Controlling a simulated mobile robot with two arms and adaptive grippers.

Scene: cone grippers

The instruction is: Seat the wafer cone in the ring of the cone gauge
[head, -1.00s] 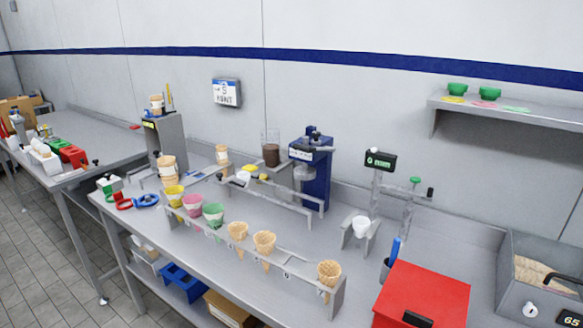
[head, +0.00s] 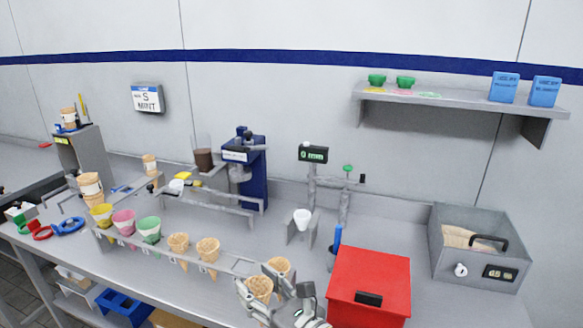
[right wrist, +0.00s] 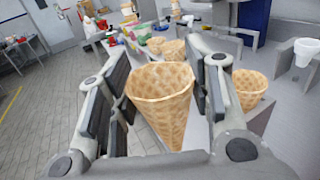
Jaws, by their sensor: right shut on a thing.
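A wafer cone (head: 259,291) stands mouth up between the fingers of my right gripper (head: 256,281), at the front of the bench. In the right wrist view the cone (right wrist: 162,110) fills the middle, and the fingers of my right gripper (right wrist: 163,80) are shut on it. The cone gauge (head: 313,154) stands farther back on the bench, with a "0 mm" display. Its white cup-like ring (head: 302,217) sits on a grey bracket, apart from the held cone. That white part also shows in the right wrist view (right wrist: 306,46). My left gripper is not in view.
A red box (head: 370,275) stands right of my gripper. A blue-handled tool (head: 337,238) stands between box and gauge. A grey bin (head: 470,262) is at right.

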